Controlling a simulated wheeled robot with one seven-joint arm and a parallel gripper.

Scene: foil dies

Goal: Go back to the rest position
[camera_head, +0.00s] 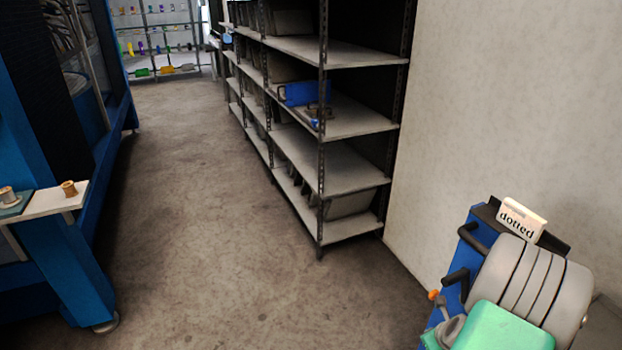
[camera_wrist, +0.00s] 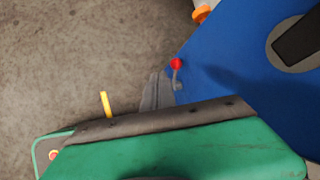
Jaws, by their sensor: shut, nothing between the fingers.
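In the wrist view two narrow grey fingers of my gripper (camera_wrist: 158,80) lie close together with no object between them. They stick out past the dark strip of a large green part, and their lower ends are hidden. The floor shows to their left. A red-knobbed lever (camera_wrist: 176,64) on a blue panel (camera_wrist: 225,70) is just to the right of the tips; I cannot tell whether they touch. I cannot make out the gripper in the head view.
A blue unit with black handles (camera_head: 462,278) and a "dotted" label (camera_head: 521,219) stands at lower right. A grey shelf rack (camera_head: 345,175) lines the wall. A blue bench (camera_head: 65,265) is at left, holding small spools (camera_head: 69,188). The floor between is clear.

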